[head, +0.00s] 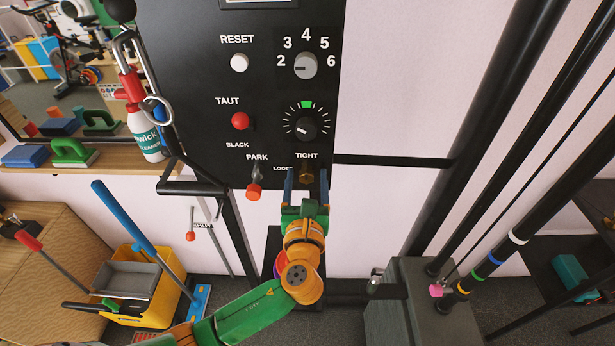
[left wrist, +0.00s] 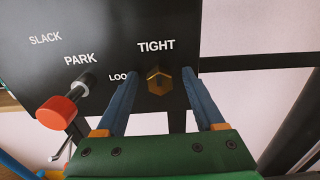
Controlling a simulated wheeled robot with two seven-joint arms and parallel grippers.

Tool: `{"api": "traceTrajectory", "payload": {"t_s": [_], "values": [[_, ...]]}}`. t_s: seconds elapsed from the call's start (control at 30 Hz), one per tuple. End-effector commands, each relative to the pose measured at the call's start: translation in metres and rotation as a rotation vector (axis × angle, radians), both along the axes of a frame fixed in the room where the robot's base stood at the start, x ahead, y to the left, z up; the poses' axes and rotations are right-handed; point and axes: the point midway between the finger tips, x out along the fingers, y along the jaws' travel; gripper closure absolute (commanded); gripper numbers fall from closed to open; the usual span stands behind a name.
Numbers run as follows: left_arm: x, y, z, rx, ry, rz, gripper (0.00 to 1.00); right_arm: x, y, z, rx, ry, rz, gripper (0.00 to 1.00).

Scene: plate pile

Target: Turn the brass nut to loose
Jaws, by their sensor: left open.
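The brass nut (head: 307,175) sits low on the black panel (head: 200,90), just under the word TIGHT, with the LOOSE label to its left, partly hidden. In the left wrist view the nut (left wrist: 158,80) shows as a hexagon between my two blue fingers. My left gripper (head: 306,180) is open, its fingers on either side of the nut with a gap visible around it. In the left wrist view the left finger covers the end of the LOOSE label (left wrist: 118,77). My right gripper is not in view.
The red-tipped PARK lever (head: 254,190) sticks out just left of my left gripper and also shows in the left wrist view (left wrist: 58,112). Above are a dial (head: 306,128) and a red TAUT knob (head: 240,121). A dark bar (head: 390,161) runs right of the panel.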

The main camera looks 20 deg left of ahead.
Motion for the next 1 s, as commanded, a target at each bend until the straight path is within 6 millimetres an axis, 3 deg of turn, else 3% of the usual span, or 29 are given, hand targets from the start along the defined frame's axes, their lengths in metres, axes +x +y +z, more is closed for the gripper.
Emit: {"api": "traceTrajectory", "payload": {"t_s": [0.17,0.4,0.43,0.77,1.0], "values": [[-0.0001,0.0002,-0.0005,0.0,0.0,0.0,0.32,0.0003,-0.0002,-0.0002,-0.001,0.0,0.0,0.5],[-0.0003,0.0002,-0.0006,0.0,0.001,0.001,0.97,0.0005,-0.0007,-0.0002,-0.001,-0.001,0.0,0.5],[-0.0003,0.0003,-0.0006,0.0,0.001,0.001,1.0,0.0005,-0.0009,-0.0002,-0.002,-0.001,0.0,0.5],[-0.0005,0.0005,-0.0008,-0.041,-0.01,0.002,1.0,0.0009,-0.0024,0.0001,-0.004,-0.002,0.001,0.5],[-0.0006,0.0011,-0.0008,-0.189,-0.053,0.003,1.0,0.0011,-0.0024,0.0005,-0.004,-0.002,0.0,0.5]]}}
